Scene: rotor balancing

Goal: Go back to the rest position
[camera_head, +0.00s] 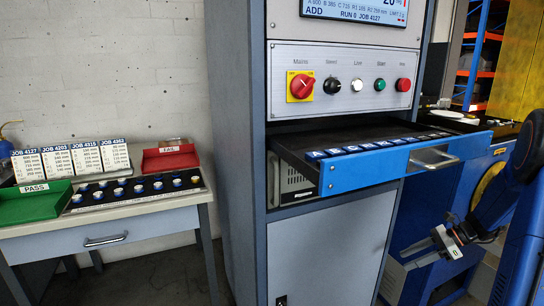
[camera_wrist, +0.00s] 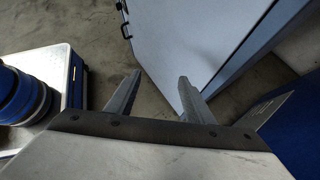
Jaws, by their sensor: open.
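My gripper (camera_head: 447,242) hangs low at the right in the head view, in front of the blue machine and apart from the cabinet. In the wrist view its two fingers (camera_wrist: 155,95) stand apart with nothing between them, over the grey floor. The grey cabinet (camera_head: 325,250) stands in the middle of the head view. Its blue-fronted drawer (camera_head: 375,172) is pulled out, with a row of lettered blue labels along its front. My arm comes in from the right edge.
A side table (camera_head: 150,232) at the left bears a green PASS tray (camera_head: 30,208), a red FAIL tray (camera_head: 170,160), job cards (camera_head: 70,160) and rows of small weights. The open drawer juts out left of my arm. A control panel (camera_head: 345,80) sits above it.

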